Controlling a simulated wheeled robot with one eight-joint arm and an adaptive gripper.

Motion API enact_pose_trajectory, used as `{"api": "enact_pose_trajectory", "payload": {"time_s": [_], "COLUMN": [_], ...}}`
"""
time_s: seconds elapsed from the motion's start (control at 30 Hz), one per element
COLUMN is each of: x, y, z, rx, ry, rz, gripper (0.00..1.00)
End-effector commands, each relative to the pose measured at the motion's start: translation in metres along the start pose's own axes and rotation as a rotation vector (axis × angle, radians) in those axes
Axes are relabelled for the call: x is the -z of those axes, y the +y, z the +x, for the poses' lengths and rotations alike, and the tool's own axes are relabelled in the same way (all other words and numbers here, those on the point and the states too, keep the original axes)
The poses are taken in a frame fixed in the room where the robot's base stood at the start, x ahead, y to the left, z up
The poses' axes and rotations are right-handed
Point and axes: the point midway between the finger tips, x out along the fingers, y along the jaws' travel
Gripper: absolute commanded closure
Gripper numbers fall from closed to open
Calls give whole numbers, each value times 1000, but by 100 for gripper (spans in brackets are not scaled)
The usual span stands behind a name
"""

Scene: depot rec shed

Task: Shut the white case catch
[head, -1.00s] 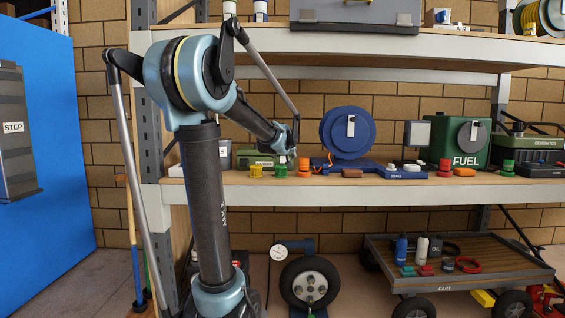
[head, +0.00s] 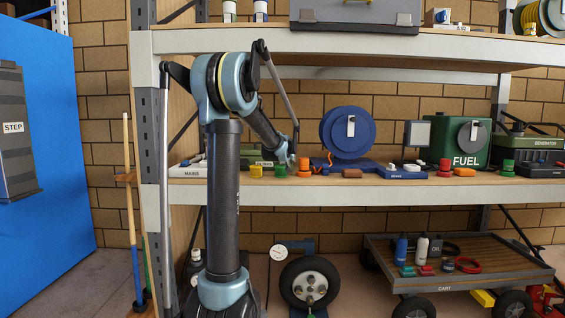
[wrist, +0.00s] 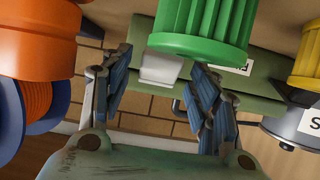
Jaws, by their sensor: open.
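A green case (head: 250,156) stands toward the left of the middle shelf, partly hidden by my arm. In the wrist view, which looks upside down, a green case (wrist: 262,82) lies behind a ribbed green knob (wrist: 203,30). A white catch (wrist: 160,69) shows on the case's edge between my fingers. My gripper (wrist: 162,76) is open, with one finger on each side of the catch and nothing held. I cannot tell whether the fingers touch it. In the head view my gripper (head: 289,160) is small, just above the coloured knobs.
A yellow knob (head: 256,171), a green knob (head: 281,171) and an orange knob (head: 304,168) stand at the shelf's front. A blue reel (head: 335,135) is to the right, a MAINS box (head: 186,171) to the left. The upper shelf (head: 390,46) runs overhead.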

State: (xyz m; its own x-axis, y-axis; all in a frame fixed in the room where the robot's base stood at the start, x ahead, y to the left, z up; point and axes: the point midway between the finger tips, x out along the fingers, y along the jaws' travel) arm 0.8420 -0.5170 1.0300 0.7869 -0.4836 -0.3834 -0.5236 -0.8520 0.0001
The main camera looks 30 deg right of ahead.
Motion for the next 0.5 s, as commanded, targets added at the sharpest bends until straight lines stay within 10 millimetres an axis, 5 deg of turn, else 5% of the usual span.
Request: {"api": "enact_pose_trajectory", "payload": {"time_s": [0.33,0.5], "x": [0,0], "y": [0,0], "z": [3,3], "rx": [0,0], "ry": [0,0], "rz": [-1,-1], "gripper": [45,84]}}
